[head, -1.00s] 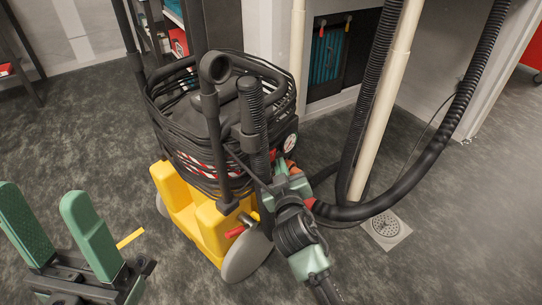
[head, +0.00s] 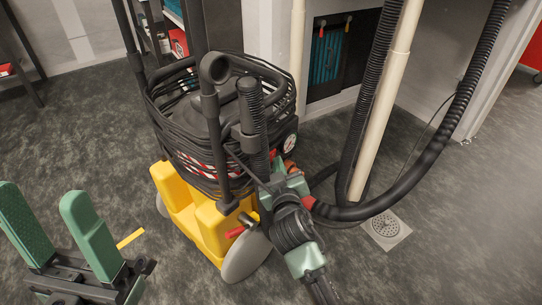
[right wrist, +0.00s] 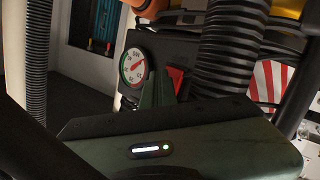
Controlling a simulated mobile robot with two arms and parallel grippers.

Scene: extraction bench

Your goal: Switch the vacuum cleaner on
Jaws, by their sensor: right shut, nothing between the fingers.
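The vacuum cleaner (head: 208,225) stands on the floor, with a yellow wheeled base and a dark drum wrapped in black cable. Its round gauge (head: 290,142) also shows in the right wrist view (right wrist: 133,68). There, a red switch (right wrist: 177,78) sits right of the gauge on a black panel. My right gripper (right wrist: 155,88) is shut and empty, its green fingertips in front of the panel between gauge and switch. They overlap the switch's left edge; I cannot tell if they touch it. My left gripper (head: 42,195) is open and empty, left of the vacuum.
A thick black hose (head: 440,165) curves from the right towards the vacuum, beside a cream pipe (head: 382,100). A floor drain (head: 386,228) lies right of my right arm.

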